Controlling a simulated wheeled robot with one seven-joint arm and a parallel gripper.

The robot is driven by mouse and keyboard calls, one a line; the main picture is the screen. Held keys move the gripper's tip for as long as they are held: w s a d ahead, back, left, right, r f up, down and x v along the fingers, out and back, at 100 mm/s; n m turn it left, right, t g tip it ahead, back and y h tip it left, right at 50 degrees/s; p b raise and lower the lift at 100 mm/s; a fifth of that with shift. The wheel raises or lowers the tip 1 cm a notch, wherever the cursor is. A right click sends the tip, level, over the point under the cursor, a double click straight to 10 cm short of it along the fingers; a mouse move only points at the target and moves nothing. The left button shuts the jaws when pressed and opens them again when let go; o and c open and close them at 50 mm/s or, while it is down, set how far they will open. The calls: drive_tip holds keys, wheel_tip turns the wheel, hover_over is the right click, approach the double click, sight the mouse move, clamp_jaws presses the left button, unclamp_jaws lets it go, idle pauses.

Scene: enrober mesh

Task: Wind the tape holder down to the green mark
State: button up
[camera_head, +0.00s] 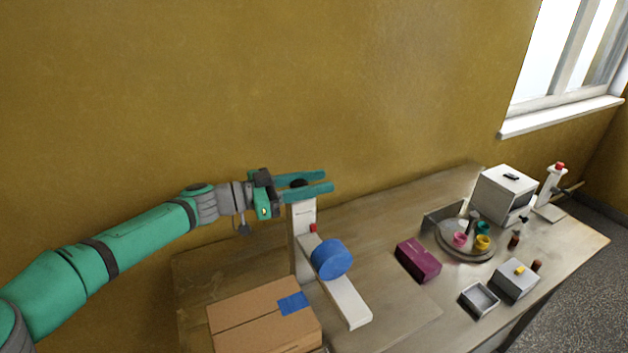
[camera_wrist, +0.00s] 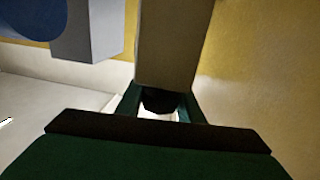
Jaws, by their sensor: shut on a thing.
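The tape holder is a blue roll (camera_head: 332,259) with a pale arm, beside an upright white post (camera_head: 303,262) on a long white base (camera_head: 345,302). Part of the blue roll shows in the top left of the wrist view (camera_wrist: 30,16). A dark knob (camera_head: 299,183) tops the post. My gripper (camera_head: 322,182) reaches over the post top, its teal fingers on either side of the knob and shut on it. The knob also shows between the fingers in the wrist view (camera_wrist: 160,101). A small red mark (camera_head: 313,228) shows above the roll. I cannot make out a green mark.
A cardboard box (camera_head: 250,312) with blue tape stands left of the base. A magenta box (camera_head: 418,261), a round tray (camera_head: 453,250) with small cups, a white machine (camera_head: 503,193) and grey boxes stand to the right. The wall is close behind.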

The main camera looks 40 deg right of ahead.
drive_tip(key=m+g+y, duration=0.1)
drive_tip(key=g, duration=0.1)
drive_tip(key=s+m+g+y, duration=0.1)
drive_tip(key=m+g+y, duration=0.2)
drive_tip(key=m+g, duration=0.1)
drive_tip(key=g, duration=0.1)
drive_tip(key=shift+s+a+f+y, duration=0.15)
drive_tip(key=shift+s+a+y, duration=0.1)
drive_tip(key=shift+a+y, duration=0.15)
drive_tip(key=shift+s+a+m+g+y, duration=0.15)
drive_tip(key=shift+m+g+y, duration=0.35)
drive_tip(key=shift+m+y, duration=0.2)
drive_tip(key=shift+s+a+m+g+y, duration=0.1)
drive_tip(key=shift+a+m+g+y, duration=0.05)
drive_tip(key=shift+m+g+y, duration=0.5)
drive_tip(key=shift+s+a+m+g+y, duration=0.15)
drive_tip(key=shift+m+g+y, duration=0.2)
drive_tip(key=shift+m+y, duration=0.35)
drive_tip(key=shift+y, duration=0.25)
drive_tip(key=shift+w+a, duration=0.1)
drive_tip(key=shift+a, duration=0.05)
